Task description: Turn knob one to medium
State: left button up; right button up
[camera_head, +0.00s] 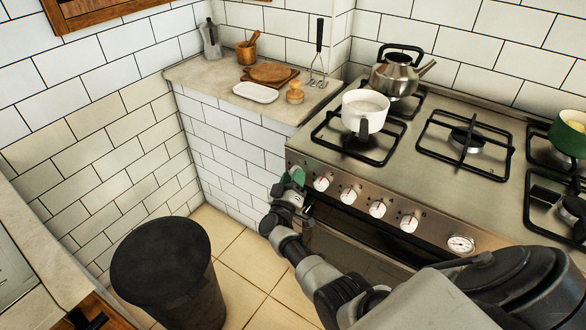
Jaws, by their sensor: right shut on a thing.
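The stove's steel front panel (435,228) carries a row of white and red knobs, including one (321,183) just right of my gripper, then a second (348,195), a third (377,208) and another (409,222). My right gripper (294,178), with green fingertips, is at the left end of this row. It is shut on the leftmost knob, which the fingers hide, so its setting cannot be read. My right arm reaches in from the lower right. My left gripper is not in view.
A white pot (364,111) and a steel kettle (396,75) stand on the left burners. A green pot (570,133) is at the right edge. A dark bin (165,270) stands on the tiled floor. The counter (215,82) left of the stove holds kitchenware.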

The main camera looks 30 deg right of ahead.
jog(key=shift+r+n+g+y+p, duration=0.2)
jog(key=shift+n+y+p, duration=0.5)
jog(key=shift+n+p, duration=1.15)
jog(key=shift+f+n+g+y+p, duration=0.2)
jog(key=shift+n+y+p, duration=0.5)
jog(key=shift+n+p, duration=1.2)
jog(key=shift+r+n+g+y+p, duration=0.3)
jog(key=shift+n+y+p, duration=0.4)
jog(key=shift+n+p, duration=1.15)
jog(key=shift+f+n, duration=0.1)
jog(key=shift+n, duration=0.3)
jog(key=o, duration=0.9)
jog(key=shift+o, duration=0.2)
